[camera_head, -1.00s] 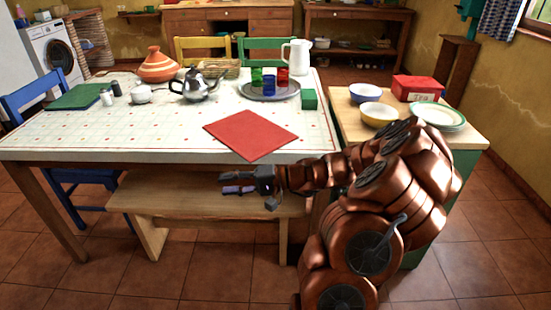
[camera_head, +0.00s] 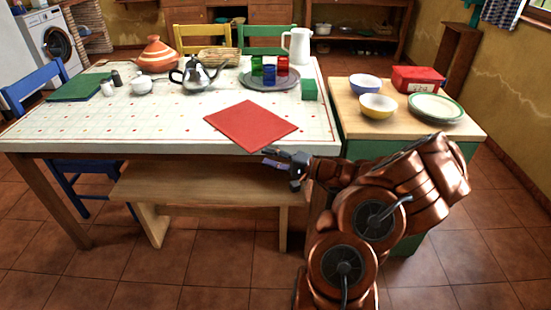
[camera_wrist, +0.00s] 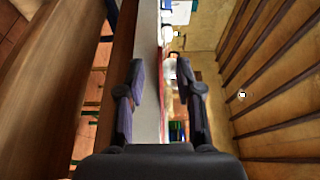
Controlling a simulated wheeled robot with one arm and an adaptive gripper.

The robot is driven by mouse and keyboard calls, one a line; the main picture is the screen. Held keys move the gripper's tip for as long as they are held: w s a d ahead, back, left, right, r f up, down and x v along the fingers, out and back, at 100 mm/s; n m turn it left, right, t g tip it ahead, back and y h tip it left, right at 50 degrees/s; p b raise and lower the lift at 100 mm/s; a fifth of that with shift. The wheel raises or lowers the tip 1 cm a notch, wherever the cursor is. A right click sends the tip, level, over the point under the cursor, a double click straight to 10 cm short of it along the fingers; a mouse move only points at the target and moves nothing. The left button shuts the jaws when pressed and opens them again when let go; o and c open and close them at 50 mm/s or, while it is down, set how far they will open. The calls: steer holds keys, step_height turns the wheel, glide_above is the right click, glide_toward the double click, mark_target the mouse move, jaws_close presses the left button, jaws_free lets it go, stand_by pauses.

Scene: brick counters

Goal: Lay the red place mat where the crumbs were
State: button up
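The red place mat (camera_head: 251,125) lies flat on the white patterned table top (camera_head: 130,128), turned like a diamond. Its front corner reaches the table's front edge and seems to stick out slightly past it. My gripper (camera_head: 272,158) is just in front of that edge, to the right of and slightly below the mat's front corner. In the wrist view my gripper (camera_wrist: 162,82) has its fingers apart, with the table edge and a thin red strip of the mat (camera_wrist: 162,88) seen between them. I cannot make out any crumbs among the cloth's small marks.
A wooden bench (camera_head: 205,188) stands under the table front. A side counter (camera_head: 350,118) with bowls and plates is at right. The table's left front is clear.

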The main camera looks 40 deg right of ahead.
mark_target(251, 152)
steer(key=shift+x, duration=3.25)
steer(key=shift+c, duration=0.2)
jaws_close()
